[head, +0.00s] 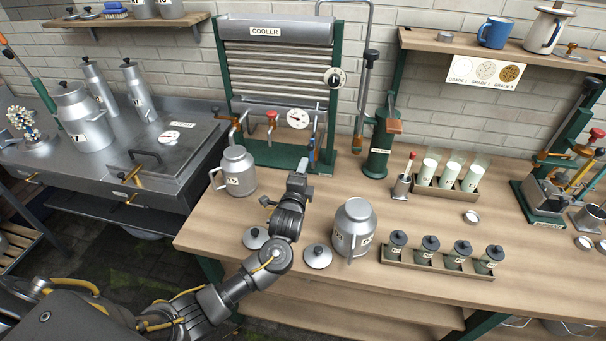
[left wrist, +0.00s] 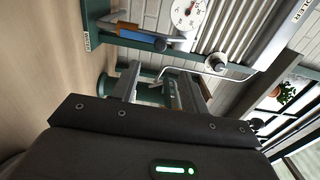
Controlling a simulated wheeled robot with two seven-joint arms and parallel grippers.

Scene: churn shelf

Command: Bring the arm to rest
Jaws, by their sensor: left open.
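My left arm comes in from the lower left of the head view and reaches over the wooden bench (head: 420,285). My left gripper (head: 299,182) is above the bench between two metal cans, pointing toward the cooler (head: 275,85). It holds nothing that I can see. In the left wrist view the two fingers of the left gripper (left wrist: 165,90) stand apart, with the cooler's green frame and the wall beyond them. My right gripper is in neither view.
A can (head: 236,175) stands left of the gripper and another can (head: 354,225) right of it. Two loose lids (head: 318,257) lie near the forearm. A rack of lidded jars (head: 440,266) is at the front right.

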